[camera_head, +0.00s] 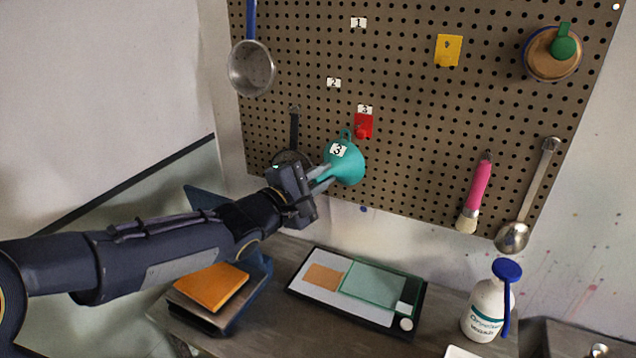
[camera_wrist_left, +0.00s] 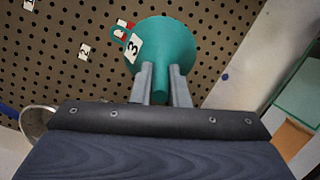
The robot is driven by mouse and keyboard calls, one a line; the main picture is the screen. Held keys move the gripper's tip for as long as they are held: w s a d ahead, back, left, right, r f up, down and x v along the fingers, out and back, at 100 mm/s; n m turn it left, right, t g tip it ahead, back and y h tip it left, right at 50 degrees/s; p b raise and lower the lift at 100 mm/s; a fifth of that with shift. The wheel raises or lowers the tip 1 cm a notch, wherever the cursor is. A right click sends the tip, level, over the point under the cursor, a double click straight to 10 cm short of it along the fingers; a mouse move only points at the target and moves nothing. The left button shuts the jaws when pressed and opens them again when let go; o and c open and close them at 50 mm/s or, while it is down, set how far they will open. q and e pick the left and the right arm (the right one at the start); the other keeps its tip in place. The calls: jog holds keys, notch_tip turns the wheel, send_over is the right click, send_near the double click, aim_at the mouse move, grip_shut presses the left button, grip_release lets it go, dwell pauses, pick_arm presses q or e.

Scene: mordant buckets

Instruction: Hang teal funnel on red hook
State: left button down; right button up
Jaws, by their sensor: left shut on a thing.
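The teal funnel (camera_head: 349,166) carries a white label with a 3 and has a loop at its top. My left gripper (camera_head: 322,180) is shut on the funnel and holds it in front of the pegboard. The funnel (camera_wrist_left: 168,45) fills the top middle of the left wrist view, with its spout between the fingers of the left gripper (camera_wrist_left: 160,88). The red hook (camera_head: 363,126) is on the pegboard under a label 3, just above and right of the funnel's loop. In the wrist view the red hook (camera_wrist_left: 122,27) is partly hidden behind the loop. I cannot tell whether they touch.
The pegboard (camera_head: 420,110) also holds a steel ladle (camera_head: 251,68), a pink brush (camera_head: 480,187), a steel spoon (camera_head: 513,236), a yellow plate (camera_head: 448,50) and a round wooden item (camera_head: 553,56). Below, the table bears books (camera_head: 212,288), a tray (camera_head: 352,290) and a white bottle (camera_head: 487,310).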

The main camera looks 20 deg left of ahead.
aim_at(337, 161)
pick_arm(q)
jog(key=shift+w+d+f+b, duration=0.15)
jog(key=shift+w+b, duration=0.3)
jog(key=shift+w, duration=1.3)
jog(key=shift+w+d+f+b, duration=0.15)
jog(key=shift+w+b, duration=0.3)
jog(key=shift+w, duration=1.3)
jog(key=shift+w+r, duration=0.1)
jog(key=shift+w, duration=0.1)
jog(key=shift+w+f+p, duration=0.2)
jog(key=shift+f+p, duration=0.05)
jog(key=shift+p, duration=0.2)
jog(key=c, duration=1.3)
grip_release()
